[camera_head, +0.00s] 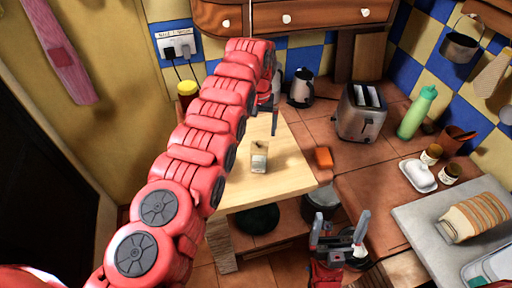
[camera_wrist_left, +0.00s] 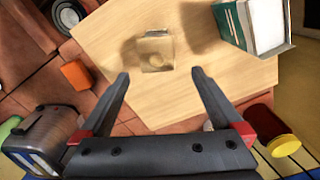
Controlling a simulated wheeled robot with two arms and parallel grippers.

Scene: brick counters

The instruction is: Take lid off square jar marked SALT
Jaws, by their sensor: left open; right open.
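A small, clear, square jar (camera_head: 259,160) stands on the light wooden table. It also shows in the left wrist view (camera_wrist_left: 155,50), just beyond my fingertips. Its marking is too small to read, and I cannot make out its lid clearly. My left gripper (camera_head: 273,118) is above and behind the jar in the head view. In the left wrist view its two fingers (camera_wrist_left: 160,73) are spread wide, with nothing held between them. My right gripper (camera_head: 340,222) is open and empty, low in front of the counter, away from the jar.
A green and white box (camera_wrist_left: 258,28) stands on the table near the jar. A jar with a yellow lid (camera_wrist_left: 282,146) is close by. An orange block (camera_head: 324,158) and a toaster (camera_head: 358,118) are to the right. The table around the jar is mostly clear.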

